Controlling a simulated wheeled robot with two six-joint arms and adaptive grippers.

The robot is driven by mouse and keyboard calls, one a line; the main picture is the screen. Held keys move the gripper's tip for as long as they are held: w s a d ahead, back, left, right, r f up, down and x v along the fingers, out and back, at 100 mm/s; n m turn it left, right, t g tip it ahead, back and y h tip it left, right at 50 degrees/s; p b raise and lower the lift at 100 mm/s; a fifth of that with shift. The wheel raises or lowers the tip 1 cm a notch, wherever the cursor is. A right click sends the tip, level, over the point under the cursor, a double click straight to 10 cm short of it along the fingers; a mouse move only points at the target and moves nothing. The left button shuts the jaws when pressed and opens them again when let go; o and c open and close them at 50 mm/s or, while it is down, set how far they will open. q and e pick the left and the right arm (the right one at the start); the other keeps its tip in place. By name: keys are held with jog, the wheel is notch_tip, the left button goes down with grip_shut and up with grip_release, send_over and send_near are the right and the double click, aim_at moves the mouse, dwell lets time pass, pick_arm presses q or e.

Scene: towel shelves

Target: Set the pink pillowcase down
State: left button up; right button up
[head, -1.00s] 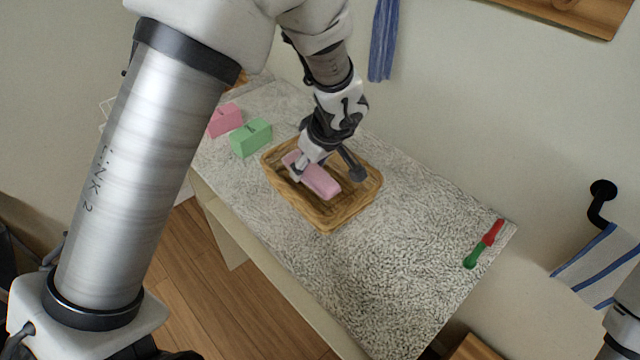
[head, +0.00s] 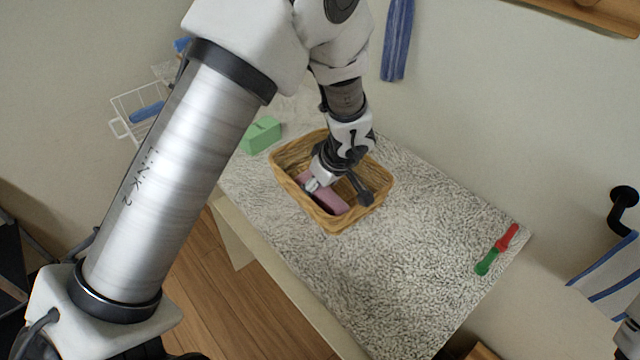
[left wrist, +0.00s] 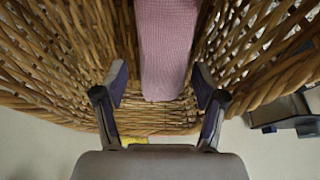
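The pink pillowcase (head: 331,202) is a folded, long bundle lying inside the wicker basket (head: 288,184), below its rim. It also shows in the left wrist view (left wrist: 166,45), running between the basket walls. My left gripper (head: 341,190) reaches down into the basket over the pillowcase. In the left wrist view its two fingers (left wrist: 160,88) are spread, one on each side of the pillowcase's near end, with gaps between finger and cloth. The far end of the pillowcase is out of the wrist frame. My right gripper is not seen.
The basket stands on a speckled, textured tabletop (head: 400,260). A green block-shaped bundle (head: 262,135) lies behind it to the left. A red and green object (head: 497,250) lies near the right edge. The surface between is clear. A blue towel (head: 397,40) hangs on the wall.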

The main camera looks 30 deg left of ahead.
pick_arm(q)
jog(key=shift+r, duration=0.1)
jog(key=p+v, duration=0.4)
jog(key=v, duration=0.8)
